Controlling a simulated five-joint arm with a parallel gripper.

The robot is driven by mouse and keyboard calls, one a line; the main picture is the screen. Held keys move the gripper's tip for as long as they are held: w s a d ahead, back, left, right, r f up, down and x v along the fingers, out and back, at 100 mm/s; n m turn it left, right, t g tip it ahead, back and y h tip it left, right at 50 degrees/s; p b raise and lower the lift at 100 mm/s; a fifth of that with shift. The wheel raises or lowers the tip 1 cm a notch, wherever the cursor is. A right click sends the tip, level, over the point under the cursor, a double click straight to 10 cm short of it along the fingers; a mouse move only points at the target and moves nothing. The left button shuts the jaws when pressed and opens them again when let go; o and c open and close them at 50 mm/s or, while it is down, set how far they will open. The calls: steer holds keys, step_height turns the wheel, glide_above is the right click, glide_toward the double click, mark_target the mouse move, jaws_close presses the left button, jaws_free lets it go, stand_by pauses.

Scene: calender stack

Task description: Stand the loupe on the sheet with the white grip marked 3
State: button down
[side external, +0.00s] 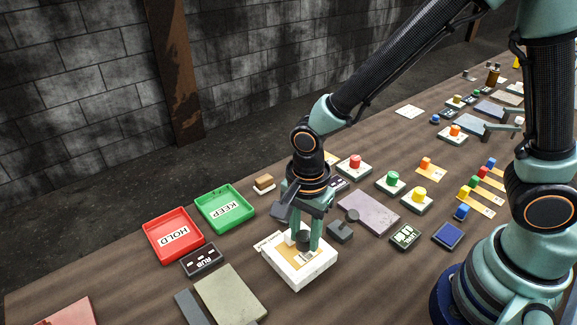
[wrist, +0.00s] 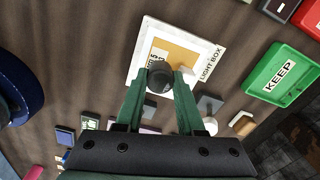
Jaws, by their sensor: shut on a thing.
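The dark, round loupe (wrist: 158,80) is between the fingertips of my gripper (wrist: 160,84), which is shut on it; it also shows in the side view (side external: 303,242). It is over the tan sheet (wrist: 176,49) on the white light box (wrist: 140,50). Whether its base touches the sheet I cannot tell. A white grip (wrist: 187,75) is beside the loupe, near the right finger. A dark label on the sheet is partly hidden by the loupe, and I cannot read a 3. In the side view, my gripper (side external: 304,240) points down over the light box (side external: 298,283).
Red HOLD (side external: 161,253) and green KEEP (side external: 211,217) trays lie to the left. A grey slab (side external: 229,299) is at the front. A dark notched block (side external: 340,232) is close right of the box. Several coloured-grip pieces stand farther right.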

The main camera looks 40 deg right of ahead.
mark_target(305, 234)
steer(key=shift+f, duration=1.1)
steer(key=shift+f, duration=0.15)
steer(key=c, duration=0.8)
jaws_free()
step_height(305, 234, up, 12)
steer(key=d+r+n+t, duration=0.2)
steer(key=d+r+n, duration=0.2)
steer(key=d+n, duration=0.3)
steer(key=s+d+r+n+t, duration=0.1)
steer(key=d+r+n+t, duration=0.2)
steer(key=d+r+n, duration=0.2)
steer(key=shift+d+r+n+t, duration=0.3)
steer(key=shift+d+n, duration=1.2)
steer(key=shift+d, duration=0.45)
